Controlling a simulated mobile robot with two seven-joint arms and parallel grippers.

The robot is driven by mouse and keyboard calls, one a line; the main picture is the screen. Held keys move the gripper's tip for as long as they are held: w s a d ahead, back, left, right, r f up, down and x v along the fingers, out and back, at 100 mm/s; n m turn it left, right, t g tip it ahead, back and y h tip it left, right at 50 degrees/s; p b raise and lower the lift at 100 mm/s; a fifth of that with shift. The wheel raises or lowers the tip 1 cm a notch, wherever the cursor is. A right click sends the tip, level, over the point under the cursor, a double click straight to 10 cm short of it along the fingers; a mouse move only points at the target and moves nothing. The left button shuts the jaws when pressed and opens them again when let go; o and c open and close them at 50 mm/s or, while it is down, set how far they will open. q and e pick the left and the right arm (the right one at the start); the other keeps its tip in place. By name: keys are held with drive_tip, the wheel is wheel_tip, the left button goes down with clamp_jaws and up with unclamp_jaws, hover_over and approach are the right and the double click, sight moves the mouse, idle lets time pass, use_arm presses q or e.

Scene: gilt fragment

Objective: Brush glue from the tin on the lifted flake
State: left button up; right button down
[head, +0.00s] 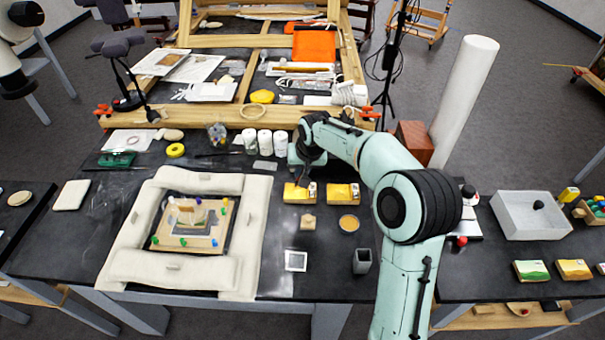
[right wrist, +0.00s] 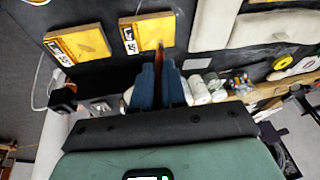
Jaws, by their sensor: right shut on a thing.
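My right gripper (head: 302,176) points down behind the yellow pads, far from the panel. In the right wrist view its blue fingers (right wrist: 157,82) are shut on a thin reddish-brown stick, which looks like the brush (right wrist: 160,54); its tip is not clear. A round tin with amber contents (head: 348,224), probably the glue tin, stands front right of the gripper. The small panel (head: 190,238) with coloured pins lies inside a padded cream frame at left; a pale raised piece on it may be the lifted flake (head: 186,216). My left gripper is not in view.
Two yellow pads (head: 343,194) (right wrist: 78,45) lie close to the gripper. A small wooden block (head: 308,221), a white-framed square (head: 296,261) and a grey cup (head: 362,261) stand nearby. White jars (head: 264,141) stand behind. Padded bolsters (head: 250,235) rise around the panel.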

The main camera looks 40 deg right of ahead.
wheel_tip(320, 180, up, 2)
drive_tip(key=shift+r+p, duration=0.1)
drive_tip(key=shift+p, duration=0.25)
drive_tip(key=shift+s+r, duration=0.1)
drive_tip(key=shift+r, duration=0.7)
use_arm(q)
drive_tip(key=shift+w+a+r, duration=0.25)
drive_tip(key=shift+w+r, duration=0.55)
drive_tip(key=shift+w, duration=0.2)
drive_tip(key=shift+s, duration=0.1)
use_arm(e)
drive_tip(key=shift+f, duration=0.1)
drive_tip(key=shift+f, duration=0.45)
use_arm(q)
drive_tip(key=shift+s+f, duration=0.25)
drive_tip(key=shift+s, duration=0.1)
use_arm(e)
drive_tip(key=shift+r, duration=0.1)
